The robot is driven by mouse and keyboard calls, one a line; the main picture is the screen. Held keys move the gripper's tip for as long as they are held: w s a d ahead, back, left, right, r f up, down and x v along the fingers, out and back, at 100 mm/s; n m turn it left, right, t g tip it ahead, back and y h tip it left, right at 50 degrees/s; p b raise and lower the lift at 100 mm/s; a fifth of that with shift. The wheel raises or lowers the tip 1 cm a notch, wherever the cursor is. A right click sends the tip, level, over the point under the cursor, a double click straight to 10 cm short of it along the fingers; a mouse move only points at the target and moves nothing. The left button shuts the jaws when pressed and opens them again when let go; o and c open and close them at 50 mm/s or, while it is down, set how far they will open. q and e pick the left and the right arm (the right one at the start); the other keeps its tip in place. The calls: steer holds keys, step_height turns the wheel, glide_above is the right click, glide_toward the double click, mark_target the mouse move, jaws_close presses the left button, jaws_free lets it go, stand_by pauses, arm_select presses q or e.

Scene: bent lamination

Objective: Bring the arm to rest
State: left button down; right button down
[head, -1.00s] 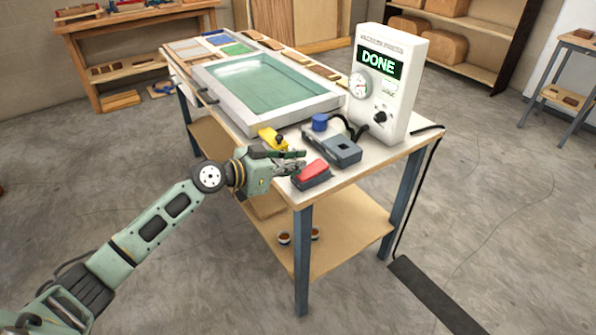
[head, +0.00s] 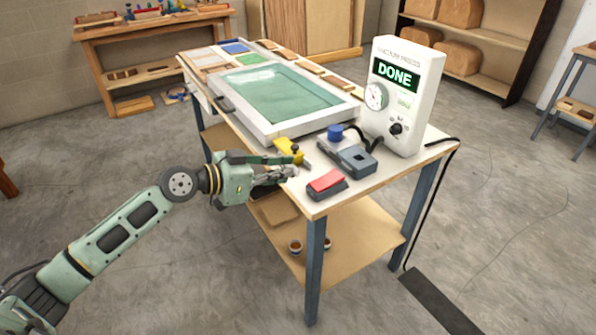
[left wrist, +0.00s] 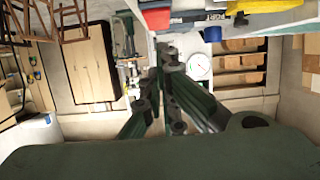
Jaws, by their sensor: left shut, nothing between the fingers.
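My left gripper (head: 290,173) is shut and empty in the head view. It is at the table's front left edge, left of a red-topped rocker switch (head: 326,183) and apart from it. In the left wrist view the shut fingers (left wrist: 165,62) show in the middle, with nothing between them. The vacuum press control box (head: 398,100) stands upright on the table and its screen reads DONE. My right gripper is not in view.
The table (head: 330,205) bears a framed press bed (head: 285,98), a yellow clamp (head: 289,150) and a grey pump (head: 348,157) with a blue cap. A cable hangs off the right edge. A dark floor strip (head: 440,303) lies at lower right. Floor at left is clear.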

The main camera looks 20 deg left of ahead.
arm_select(q)
steer(key=shift+v, duration=0.85)
steer(key=shift+f, duration=0.15)
steer(key=a+f+n+y, duration=0.2)
steer(key=a+f+y, duration=0.15)
steer(key=f, duration=0.75)
steer(key=a+f+n+y, duration=0.25)
steer(key=a+f, duration=0.25)
steer(key=f, duration=0.6)
steer(key=s+a+f+n+g+y, duration=0.15)
steer(key=s+f, duration=0.25)
steer(key=f, duration=0.5)
steer(key=s+a+f+g, duration=0.1)
steer(key=s+f+g, duration=0.1)
steer(key=s+f, duration=0.45)
steer(key=s+d+f+g+y, duration=0.1)
steer(key=s+d+f+g, duration=0.25)
steer(key=s+f, duration=0.95)
steer(key=s+d+f+g+y, duration=0.15)
steer(key=s+d+f, duration=0.25)
steer(key=s+f, duration=0.9)
steer(key=s+d+g, duration=0.1)
steer(key=s+d, duration=0.2)
steer(key=s, duration=0.4)
steer(key=s+d+f+g+h, duration=0.1)
steer(key=s+d, duration=0.2)
steer(key=s, duration=0.4)
steer(key=shift+s+f+m, duration=0.2)
steer(key=shift+s+m, duration=0.1)
steer(key=shift+m, duration=0.1)
